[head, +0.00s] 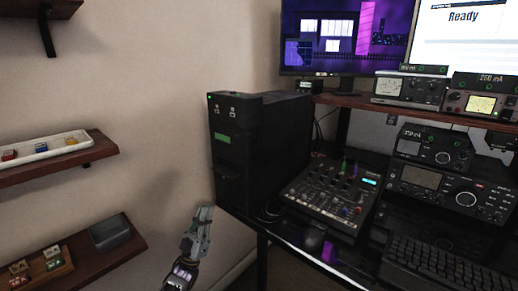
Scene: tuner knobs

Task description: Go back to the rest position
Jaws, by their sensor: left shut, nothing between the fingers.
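My left gripper (204,214) shows at the lower middle of the head view, fingers pointing up. It is shut and empty, in front of the wall and left of the desk, apart from anything. My right gripper is not in view. A black radio with a large tuner knob (465,199) sits at the right of the desk. A smaller unit (434,148) with its own knob and a display stands on top of it. Two meter units, a grey one (408,91) and one with a lit yellow dial (481,104), stand on the raised shelf.
A black computer tower (240,150) stands at the desk's left end, close to my left gripper. A mixer (333,197), a mouse (313,240) and a keyboard (440,265) lie on the desk. Wall shelves (90,160) at the left hold a white tray (45,148) and a grey box (110,232).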

